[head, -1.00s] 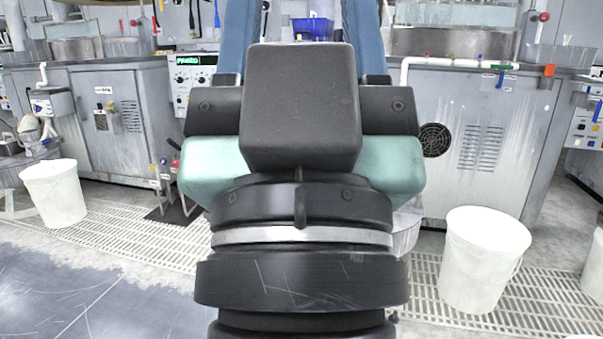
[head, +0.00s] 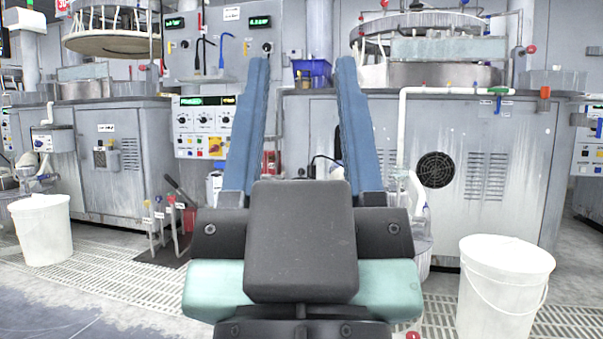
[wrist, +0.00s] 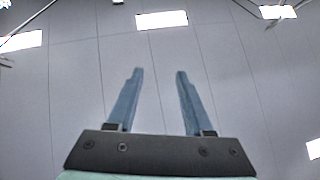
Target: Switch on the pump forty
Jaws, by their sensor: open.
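My gripper (head: 303,62) is raised in the middle of the head view, its two blue fingers spread apart and pointing up. It is empty. In the wrist view the open fingers (wrist: 159,72) point at a plain ceiling with lights. A control panel (head: 204,127) with dials, coloured buttons and a green display stands behind and left of the fingers. An upper panel (head: 216,45) with green displays is above it. No label naming pump forty is readable, so I cannot tell which switch belongs to it. My fingers hide part of the bench behind.
Grey cabinets (head: 470,150) carry polishing machines at right and left. White buckets stand at right (head: 505,290) and left (head: 40,228). A blue bin (head: 312,72) sits behind the fingers. Floor grating lies in front.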

